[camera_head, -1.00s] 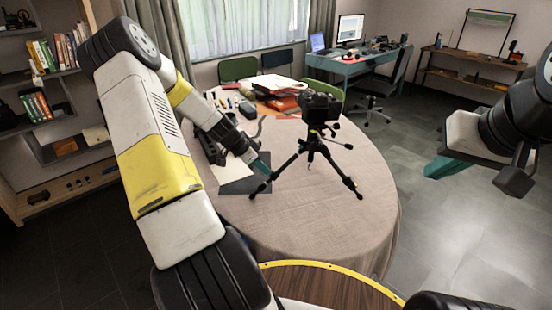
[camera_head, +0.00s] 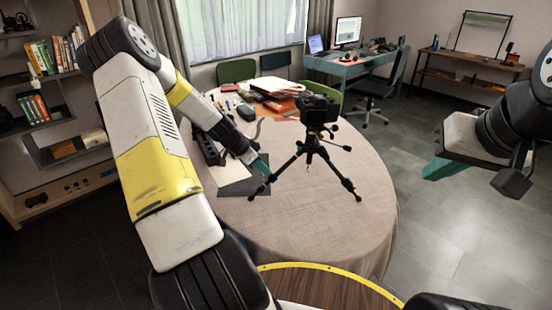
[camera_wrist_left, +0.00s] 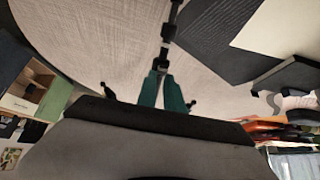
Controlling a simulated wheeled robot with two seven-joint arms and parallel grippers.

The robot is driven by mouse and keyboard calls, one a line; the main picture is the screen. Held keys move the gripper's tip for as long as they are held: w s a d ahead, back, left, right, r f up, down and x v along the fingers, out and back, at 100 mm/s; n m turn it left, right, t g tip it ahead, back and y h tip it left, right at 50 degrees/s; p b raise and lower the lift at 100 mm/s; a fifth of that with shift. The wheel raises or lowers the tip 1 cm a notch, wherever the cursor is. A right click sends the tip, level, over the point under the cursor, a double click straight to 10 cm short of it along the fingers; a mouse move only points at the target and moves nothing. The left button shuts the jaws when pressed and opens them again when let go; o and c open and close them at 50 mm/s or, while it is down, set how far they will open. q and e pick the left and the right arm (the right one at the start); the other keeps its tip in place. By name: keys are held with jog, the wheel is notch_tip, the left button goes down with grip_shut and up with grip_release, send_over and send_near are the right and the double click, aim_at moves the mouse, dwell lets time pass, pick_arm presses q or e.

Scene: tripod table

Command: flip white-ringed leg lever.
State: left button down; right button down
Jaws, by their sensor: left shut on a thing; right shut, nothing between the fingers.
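A black tripod (camera_head: 310,150) with a camera (camera_head: 318,108) on top stands upright on the round table, legs spread. My left gripper (camera_head: 266,168) is at the tripod's left leg. In the left wrist view its teal fingers (camera_wrist_left: 163,88) are close together around a dark part of a leg (camera_wrist_left: 166,40), which runs up out of view. The lever and any white ring are too small or hidden to tell. My right gripper (camera_head: 438,168) is shut and empty, off to the right, clear of the table.
The round table (camera_head: 330,225) has a beige cloth. A dark sheet (camera_head: 240,188), red and white folders (camera_head: 280,92) and small items lie left of and behind the tripod. The front right of the cloth is clear. Shelves (camera_head: 60,150) stand at the left.

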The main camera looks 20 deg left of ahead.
pick_arm(q)
jog(key=shift+w+d+r, duration=0.2)
jog(key=shift+w+d, duration=0.05)
dwell(0.4)
jog(key=c, duration=1.9)
grip_release()
jog(key=shift+v, duration=3)
